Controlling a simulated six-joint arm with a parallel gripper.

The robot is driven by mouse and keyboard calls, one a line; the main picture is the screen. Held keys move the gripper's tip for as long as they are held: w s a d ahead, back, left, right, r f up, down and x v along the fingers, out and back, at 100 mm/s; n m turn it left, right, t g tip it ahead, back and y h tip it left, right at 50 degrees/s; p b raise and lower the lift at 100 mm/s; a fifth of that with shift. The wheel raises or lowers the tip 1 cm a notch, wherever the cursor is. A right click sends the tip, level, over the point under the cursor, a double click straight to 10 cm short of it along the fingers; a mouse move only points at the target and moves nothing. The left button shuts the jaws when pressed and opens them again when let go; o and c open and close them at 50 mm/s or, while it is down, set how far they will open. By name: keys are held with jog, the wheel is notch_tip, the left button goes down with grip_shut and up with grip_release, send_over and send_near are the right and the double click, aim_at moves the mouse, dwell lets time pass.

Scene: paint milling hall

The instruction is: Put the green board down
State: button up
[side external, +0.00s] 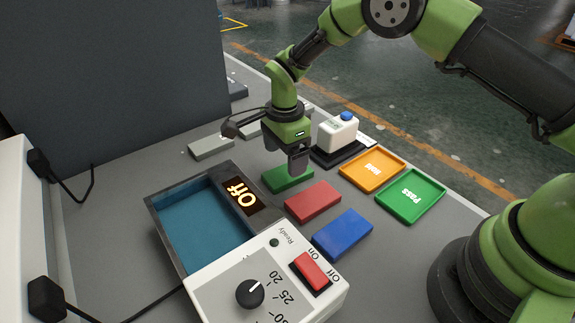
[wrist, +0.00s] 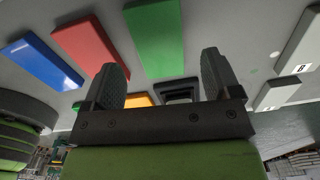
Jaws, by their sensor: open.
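The green board (side external: 287,178) lies flat on the grey table, to the left of the red board. My gripper (side external: 299,168) is just above the green board in the side view, with its fingers pointing down. In the wrist view, the green board (wrist: 155,38) lies beyond the fingertips, between and ahead of them. The two dark fingers of my gripper (wrist: 163,75) are spread apart with nothing between them. From the side view I cannot tell whether a fingertip touches the board.
A red board (side external: 313,201) and a blue board (side external: 342,233) lie nearby. An orange tray (side external: 372,156), a green "Pass" tray (side external: 411,183) and a white device (side external: 337,136) stand to the right. A blue-filled bath (side external: 196,232) with a control box (side external: 225,284) is in front. Grey blocks (side external: 211,147) lie behind.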

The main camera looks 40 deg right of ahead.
notch_tip(320, 180, up, 6)
notch_tip(320, 180, up, 8)
jog(key=r+n+t, duration=0.1)
jog(key=n, duration=0.2)
send_over(284, 173)
jog(key=s+d, duration=0.2)
jog(key=s+d+r+n+t+y, duration=0.1)
jog(key=s+d+r+n+t, duration=0.2)
jog(key=s+r+n, duration=0.5)
jog(key=s+r+t, duration=0.1)
jog(key=s+r, duration=0.3)
jog(key=s, duration=0.4)
jog(key=shift+r+y, duration=0.35)
jog(key=shift+y, duration=0.05)
jog(key=shift+o, duration=0.5)
jog(key=s+f+n+t, duration=0.1)
jog(key=s+n+t, duration=0.1)
jog(key=s, duration=0.5)
jog(key=shift+s+d+n, duration=0.3)
jog(key=shift+d+n, duration=0.05)
jog(key=shift+n, duration=0.55)
